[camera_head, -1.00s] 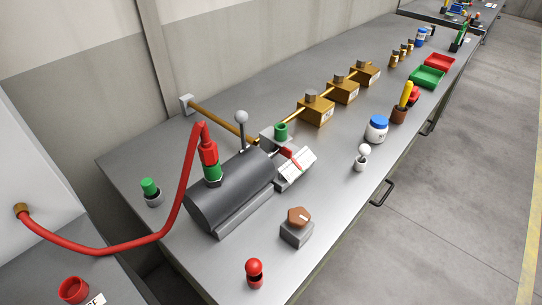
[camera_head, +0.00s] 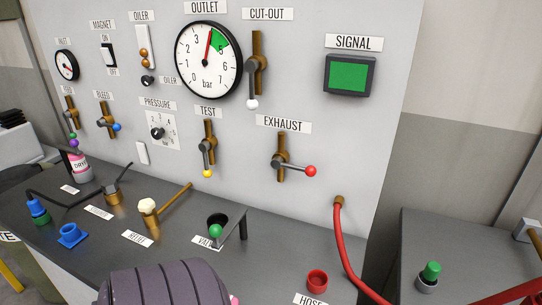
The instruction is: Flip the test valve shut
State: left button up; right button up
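The test valve (camera_head: 208,145) is on the upright grey panel under the TEST label (camera_head: 208,111). It has an upright brass pipe and a grey lever that ends in a yellow ball (camera_head: 207,173). The lever hangs down, roughly in line with the pipe. To its right the exhaust valve (camera_head: 281,158) has its red-ball lever pointing right, across its pipe. The outlet gauge (camera_head: 208,60) above has its needle near the edge of the green sector. Neither of my grippers is in view.
The cut-out valve (camera_head: 256,65) has its white-ball lever down. A dark bench top (camera_head: 180,235) below the panel bears a brass fitting (camera_head: 150,212) and a green-ball part (camera_head: 216,230). A red hose (camera_head: 345,240) hangs at right. A dark ribbed body (camera_head: 155,285) fills the bottom edge.

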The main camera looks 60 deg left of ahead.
aim_at(204, 146)
jog(key=k+j+u, duration=0.15)
jog(key=u, duration=2.1)
jog(key=k+j+u, duration=0.2)
jog(key=j, duration=0.15)
jog(key=j+u, duration=0.25)
jog(key=k+j+u, duration=0.2)
jog(key=j, duration=0.3)
jog(key=i, duration=0.05)
